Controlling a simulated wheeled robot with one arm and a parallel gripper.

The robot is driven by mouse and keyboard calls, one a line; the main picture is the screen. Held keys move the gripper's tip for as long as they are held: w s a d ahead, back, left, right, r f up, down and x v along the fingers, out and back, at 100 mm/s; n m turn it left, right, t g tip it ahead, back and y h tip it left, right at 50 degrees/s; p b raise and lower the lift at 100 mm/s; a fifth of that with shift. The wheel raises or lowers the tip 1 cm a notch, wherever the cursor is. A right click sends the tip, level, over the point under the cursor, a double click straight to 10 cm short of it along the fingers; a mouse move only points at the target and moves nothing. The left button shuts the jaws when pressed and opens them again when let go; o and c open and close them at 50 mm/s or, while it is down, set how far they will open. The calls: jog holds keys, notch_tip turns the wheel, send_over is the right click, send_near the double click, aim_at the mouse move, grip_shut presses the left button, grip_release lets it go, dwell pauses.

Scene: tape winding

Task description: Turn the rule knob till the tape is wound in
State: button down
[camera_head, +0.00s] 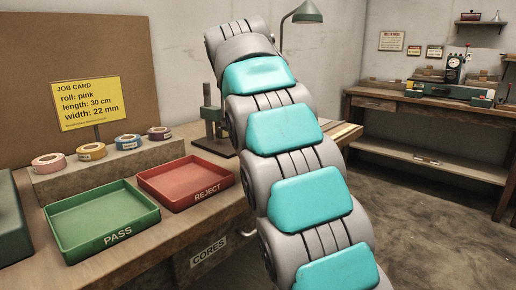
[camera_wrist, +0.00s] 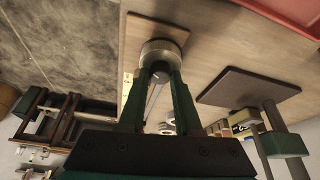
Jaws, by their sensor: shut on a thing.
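In the wrist view, the two dark green fingers of my gripper (camera_wrist: 160,76) are shut on a small dark round knob (camera_wrist: 160,71). A round metallic body (camera_wrist: 164,49) sits just beyond the fingertips, by a brown plate (camera_wrist: 146,31) on the bench. A pale narrow strip (camera_wrist: 152,99) shows between the fingers; I cannot tell whether it is the tape. In the head view, my grey and turquoise arm hides the gripper and knob. Pink (camera_head: 49,162), yellow (camera_head: 92,151), blue (camera_head: 128,141) and purple (camera_head: 160,133) rolls stand on a block.
A green PASS tray (camera_head: 82,250) and a red REJECT tray (camera_head: 189,204) lie left of my arm. A yellow job card (camera_head: 87,102) stands behind the rolls, reading pink, 30 cm, 22 mm. A green-topped device on a dark plate (camera_wrist: 248,87) stands right of my gripper in the wrist view.

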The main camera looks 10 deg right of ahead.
jog(key=shift+m, duration=0.5)
jog(key=c, duration=0.6)
grip_release()
jog(key=shift+r, duration=0.1)
